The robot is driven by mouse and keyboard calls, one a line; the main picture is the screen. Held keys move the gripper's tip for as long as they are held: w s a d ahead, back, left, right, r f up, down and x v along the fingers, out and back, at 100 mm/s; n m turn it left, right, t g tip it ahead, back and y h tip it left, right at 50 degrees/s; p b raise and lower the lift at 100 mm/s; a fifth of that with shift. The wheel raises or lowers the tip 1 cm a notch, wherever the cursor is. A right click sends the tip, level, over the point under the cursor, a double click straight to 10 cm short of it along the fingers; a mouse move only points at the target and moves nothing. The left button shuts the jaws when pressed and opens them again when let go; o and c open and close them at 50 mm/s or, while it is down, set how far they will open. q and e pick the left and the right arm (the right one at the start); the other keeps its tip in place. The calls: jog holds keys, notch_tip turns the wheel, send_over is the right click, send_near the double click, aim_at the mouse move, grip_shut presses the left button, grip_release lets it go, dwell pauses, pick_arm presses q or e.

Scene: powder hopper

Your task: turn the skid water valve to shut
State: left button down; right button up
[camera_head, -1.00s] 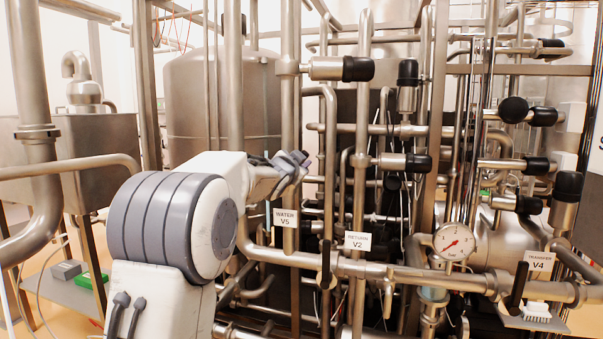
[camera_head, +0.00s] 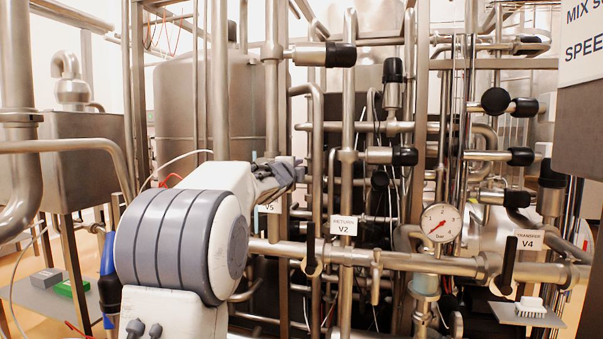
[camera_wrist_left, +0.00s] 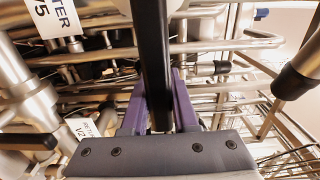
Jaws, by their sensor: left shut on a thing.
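The skid water valve's black lever (camera_wrist_left: 152,50) runs up the middle of the left wrist view, between the purple fingers of my left gripper (camera_wrist_left: 160,105), which is shut on it. The WATER V5 tag (camera_wrist_left: 52,16) is at the top left there. In the head view my left gripper (camera_head: 284,174) is in front of the pipes, just above the V5 tag (camera_head: 270,207), which my arm partly covers. The gripper hides the lever and valve body in that view, so I cannot tell the lever's angle against its pipe. My right gripper is not in view.
Right of the gripper are the RETURN V2 tag (camera_head: 343,226), a black upright handle (camera_head: 311,248) and a pressure gauge (camera_head: 441,223). The TRANSFER V4 tag (camera_head: 528,240) is farther right. A grey panel (camera_head: 590,120) stands at the right edge. Pipes crowd the space around the gripper.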

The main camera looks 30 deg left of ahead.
pick_arm(q)
notch_tip(320, 180, down, 2)
jog(key=shift+w+m+b, duration=0.1)
jog(key=shift+m+b, duration=0.5)
jog(key=shift+m, duration=0.2)
jog(key=shift+a+f, duration=0.1)
jog(key=c, duration=0.7)
grip_release()
jog(key=shift+r, duration=0.3)
jog(key=b+v, duration=0.1)
jog(key=v, duration=0.9)
jog(key=shift+s, duration=0.3)
jog(key=shift+r, duration=0.1)
